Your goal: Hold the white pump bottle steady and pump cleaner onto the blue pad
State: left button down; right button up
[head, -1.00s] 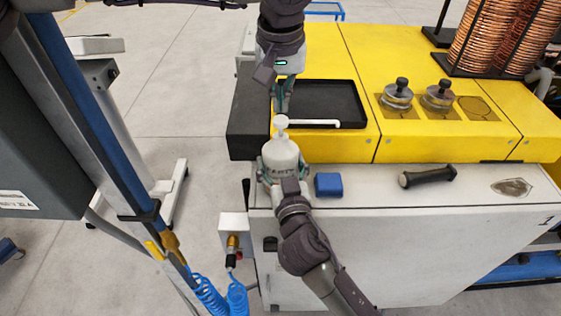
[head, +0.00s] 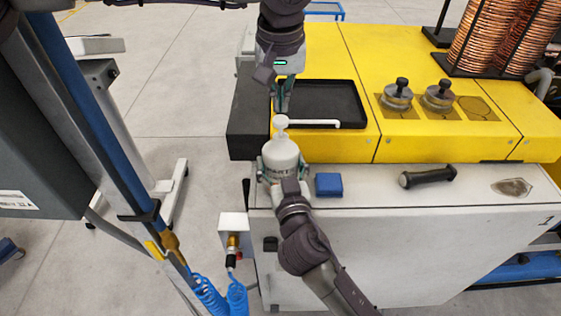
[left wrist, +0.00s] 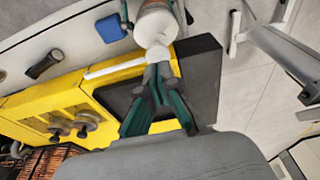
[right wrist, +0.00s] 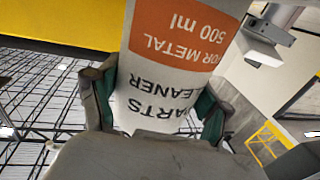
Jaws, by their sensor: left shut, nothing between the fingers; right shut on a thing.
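The white pump bottle (head: 281,155) stands upright near the left end of the white worktop. Its label shows in the right wrist view (right wrist: 175,50). My right gripper (head: 281,170) is shut around the bottle's lower body, one finger on each side. The white pump head (head: 281,121) carries a long spout (head: 318,123) that points right. The blue pad (head: 328,185) lies to the right of the bottle, below the spout's tip in the head view. My left gripper (head: 283,102) is shut and empty, pointing down just above the pump head; whether it touches it I cannot tell.
A black tray (head: 350,92) sits in the yellow machine top behind the bottle. A black-handled tool (head: 428,176) lies right of the pad. Two metal knobs (head: 397,95) and copper coils (head: 495,45) are farther right. The worktop between pad and tool is clear.

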aim_at(281, 119)
pick_arm(q)
jog(key=shift+f, duration=0.15)
jog(key=shift+f, duration=1.05)
jog(key=shift+s+f, duration=0.2)
jog(key=shift+f, duration=0.45)
pick_arm(e)
jog(key=shift+s+r, duration=0.1)
jog(key=shift+s, duration=0.05)
pick_arm(q)
jog(key=shift+d+r, duration=0.2)
jog(key=shift+r, duration=1.65)
pick_arm(e)
jog(key=shift+d+r, duration=0.15)
jog(key=shift+d, duration=0.05)
